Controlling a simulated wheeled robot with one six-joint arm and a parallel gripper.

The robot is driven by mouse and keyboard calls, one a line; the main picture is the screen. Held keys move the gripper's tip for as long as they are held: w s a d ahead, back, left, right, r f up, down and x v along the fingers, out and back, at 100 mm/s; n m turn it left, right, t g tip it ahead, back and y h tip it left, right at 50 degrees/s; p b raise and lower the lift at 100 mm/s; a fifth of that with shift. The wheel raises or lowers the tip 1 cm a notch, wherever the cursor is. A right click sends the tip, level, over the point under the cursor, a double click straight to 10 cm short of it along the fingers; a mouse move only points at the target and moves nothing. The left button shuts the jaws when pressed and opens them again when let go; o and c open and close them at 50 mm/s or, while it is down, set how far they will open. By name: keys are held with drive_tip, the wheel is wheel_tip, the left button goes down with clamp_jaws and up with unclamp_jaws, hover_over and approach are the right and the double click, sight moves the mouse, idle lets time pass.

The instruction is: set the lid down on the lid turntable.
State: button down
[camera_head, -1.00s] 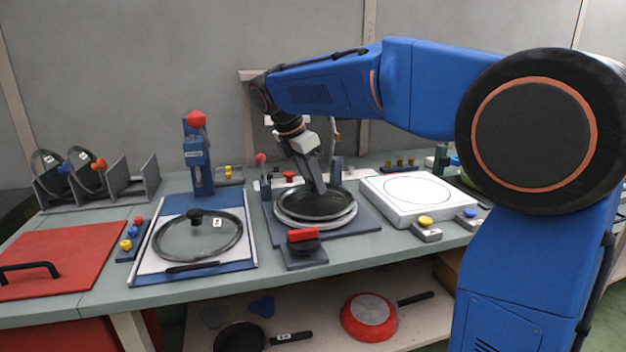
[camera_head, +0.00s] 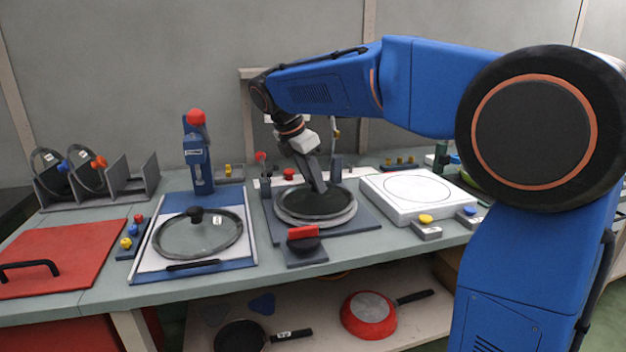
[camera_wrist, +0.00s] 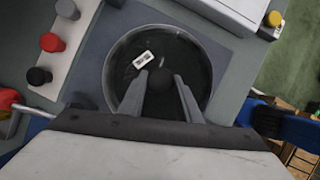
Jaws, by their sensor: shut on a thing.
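My gripper (camera_head: 318,184) is over the lid turntable and points down at a dark round lid (camera_head: 318,203). In the wrist view its two fingers (camera_wrist: 163,98) are shut on the lid's dark round knob. The same lid shows in the wrist view (camera_wrist: 190,70) with a white label on its top. The lid turntable (camera_head: 287,214) is a round grey disc on a dark square base. The lid lies level on or just above the disc. I cannot tell whether they touch. The fingers hide part of the knob.
Another glass lid (camera_head: 175,238) lies on a blue-edged board to the left. A white square plate unit (camera_head: 390,209) stands close on the right. A red-topped switch (camera_head: 305,238) is in front of the turntable. A blue post (camera_head: 198,160) and a lid rack (camera_head: 130,185) stand further left.

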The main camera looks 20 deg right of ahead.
drive_tip(key=c, duration=1.2)
unclamp_jaws()
drive_tip(key=shift+r, duration=0.1)
drive_tip(key=v, duration=1.6)
drive_tip(key=s+d+f+m+t+y, duration=0.1)
drive_tip(key=s+d+f+m, duration=0.45)
drive_tip(key=s, duration=0.25)
drive_tip(key=s+d+f+m+y, duration=0.2)
drive_tip(key=s+d+f+m, duration=0.35)
drive_tip(key=s, duration=0.25)
drive_tip(key=s+d+f+m, duration=0.1)
drive_tip(key=s+f+m, duration=0.2)
drive_tip(key=s+f, duration=0.2)
drive_tip(key=s+f+m+t+y, duration=0.1)
drive_tip(key=s+f+m, duration=0.3)
drive_tip(key=f, duration=0.4)
drive_tip(key=s+d+f+m+t, duration=0.1)
drive_tip(key=s+f+m, duration=0.2)
drive_tip(key=s+f, duration=0.3)
drive_tip(key=shift+d+f+m, duration=0.3)
drive_tip(key=shift+d+f, duration=0.1)
drive_tip(key=shift+f, duration=0.1)
